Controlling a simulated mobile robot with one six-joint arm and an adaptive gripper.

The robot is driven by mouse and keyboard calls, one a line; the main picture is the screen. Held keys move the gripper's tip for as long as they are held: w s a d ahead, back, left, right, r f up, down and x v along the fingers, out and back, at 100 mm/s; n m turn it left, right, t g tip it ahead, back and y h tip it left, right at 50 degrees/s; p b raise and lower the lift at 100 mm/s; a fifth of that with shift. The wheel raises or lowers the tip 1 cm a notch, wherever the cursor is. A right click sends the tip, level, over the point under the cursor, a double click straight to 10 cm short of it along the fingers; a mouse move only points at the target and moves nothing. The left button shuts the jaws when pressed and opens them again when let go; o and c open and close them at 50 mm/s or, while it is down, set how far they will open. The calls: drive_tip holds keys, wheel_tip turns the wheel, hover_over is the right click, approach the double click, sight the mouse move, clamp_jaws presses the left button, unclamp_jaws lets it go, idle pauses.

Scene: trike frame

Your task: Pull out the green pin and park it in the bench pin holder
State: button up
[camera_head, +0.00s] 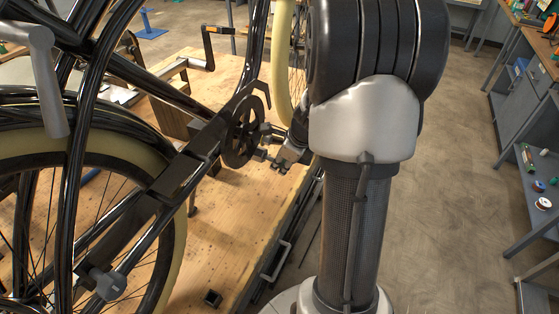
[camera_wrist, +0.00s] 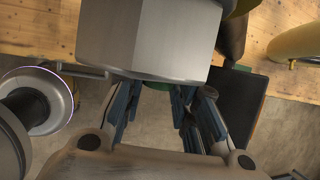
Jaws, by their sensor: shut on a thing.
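My gripper (camera_wrist: 154,98) shows in the wrist view with its two blue-grey fingers below a large grey metal block. A small piece of the green pin (camera_wrist: 156,86) shows between the fingertips, and the block hides the rest. The fingers are shut on it. In the head view my gripper (camera_head: 287,154) is beside the black crank disc (camera_head: 243,132) of the trike frame, and no green pin can be made out there. A small dark square socket (camera_head: 212,298) on the wooden bench top may be the pin holder; I cannot tell for sure.
The black trike frame (camera_head: 188,168) and its cream-tyred wheel (camera_head: 165,262) stand over the wooden bench (camera_head: 235,225), left of my arm. The floor (camera_head: 450,230) to the right is open up to a grey shelf (camera_head: 535,190) with spools.

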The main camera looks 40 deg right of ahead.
drive_tip(key=shift+s+d+f+b, duration=0.1)
drive_tip(key=shift+s+d+b, duration=0.25)
drive_tip(key=shift+s, duration=0.45)
drive_tip(key=shift+s+d+f+b, duration=0.1)
drive_tip(key=shift+s+d+b, duration=0.2)
drive_tip(key=shift+s, duration=0.45)
